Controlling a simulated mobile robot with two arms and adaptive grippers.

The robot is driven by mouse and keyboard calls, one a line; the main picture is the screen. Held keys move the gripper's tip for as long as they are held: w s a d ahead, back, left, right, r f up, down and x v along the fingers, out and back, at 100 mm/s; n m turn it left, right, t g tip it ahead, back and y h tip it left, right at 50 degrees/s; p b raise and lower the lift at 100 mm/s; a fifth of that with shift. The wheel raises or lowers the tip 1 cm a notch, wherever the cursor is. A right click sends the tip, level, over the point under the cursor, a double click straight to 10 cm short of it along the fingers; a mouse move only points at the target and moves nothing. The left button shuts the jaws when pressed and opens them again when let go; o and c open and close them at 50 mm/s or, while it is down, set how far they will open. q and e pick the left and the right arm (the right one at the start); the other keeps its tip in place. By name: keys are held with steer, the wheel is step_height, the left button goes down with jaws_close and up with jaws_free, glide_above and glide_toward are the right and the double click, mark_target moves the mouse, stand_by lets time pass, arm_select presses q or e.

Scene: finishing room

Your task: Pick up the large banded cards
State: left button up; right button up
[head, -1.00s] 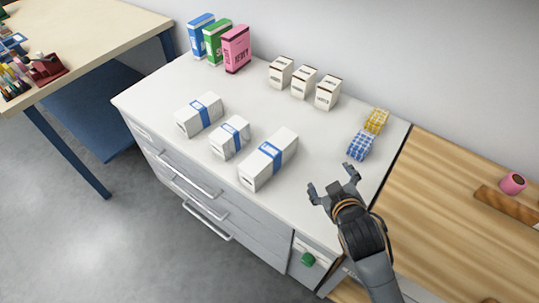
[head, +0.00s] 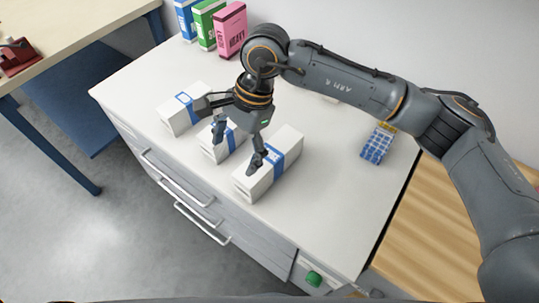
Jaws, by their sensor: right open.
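Three white card stacks with blue bands lie on the white cabinet top. The largest stack (head: 286,147) is on the right, the smallest stack (head: 208,152) is in the middle, and another stack (head: 168,118) is on the left. My right gripper (head: 238,148) is open, with its fingers pointing down over the middle stack. One finger is at the middle stack's band and the other overlaps the near left end of the largest stack; I cannot tell whether they touch. The gripper partly hides all three stacks. My left gripper is out of view.
Blue, green and pink boxes (head: 230,30) stand at the back left. My right arm covers most of the back row of small white boxes. A blue checked bundle (head: 376,146) lies at the right. The cabinet's front right top (head: 325,215) is clear.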

mark_target(267, 155)
steer(key=w+d+h, duration=0.1)
steer(key=d, duration=0.1)
steer(key=w+d+t+h, duration=0.1)
steer(key=w+d, duration=0.1)
steer(key=w+d+h, duration=0.1)
steer(key=w+d, duration=0.1)
steer(key=shift+d+f+t, duration=0.1)
steer(key=shift+d+t, duration=0.05)
steer(key=shift+t, duration=0.25)
step_height(267, 155, down, 7)
steer(key=shift+p, duration=0.65)
steer(key=f, duration=0.1)
steer(key=f+p, duration=0.1)
steer(key=f, duration=0.1)
steer(key=f+p, duration=0.1)
steer(key=f, duration=0.1)
steer(key=shift+w+d+f, duration=0.15)
steer(key=shift+d+f, duration=0.05)
steer(key=shift+d, duration=0.05)
steer(key=shift+f, duration=0.35)
steer(key=c, duration=1.5)
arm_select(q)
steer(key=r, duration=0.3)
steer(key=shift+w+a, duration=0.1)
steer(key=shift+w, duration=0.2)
arm_select(e)
steer(key=shift+r, duration=0.1)
steer(key=shift+c, duration=0.8)
